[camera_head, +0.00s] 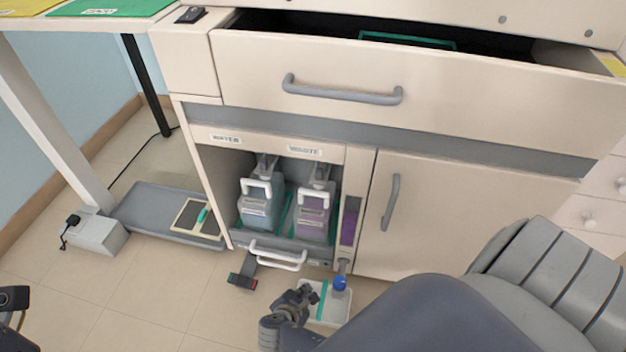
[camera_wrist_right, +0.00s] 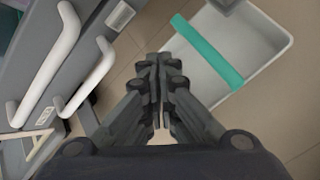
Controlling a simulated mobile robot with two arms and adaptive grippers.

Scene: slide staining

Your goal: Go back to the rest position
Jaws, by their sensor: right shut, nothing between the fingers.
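My right gripper (camera_head: 318,290) is low in front of the cabinet in the head view, beside a small white tray (camera_head: 338,309) on the floor. In the right wrist view its fingers (camera_wrist_right: 160,62) are together with nothing between them. The tray (camera_wrist_right: 277,60) with its teal strip lies to the right of the fingers there. My left gripper (camera_head: 14,298) shows only as a dark part at the lower left edge, so its jaws cannot be made out.
The upper drawer (camera_head: 420,95) stands partly open. Below it, a water container (camera_head: 260,212) and a waste container (camera_head: 313,215) stand in an open bay with a white handle (camera_head: 278,258) in front. A blue knob (camera_head: 340,283) is near my right gripper. A grey tray (camera_head: 150,210) lies left on the floor.

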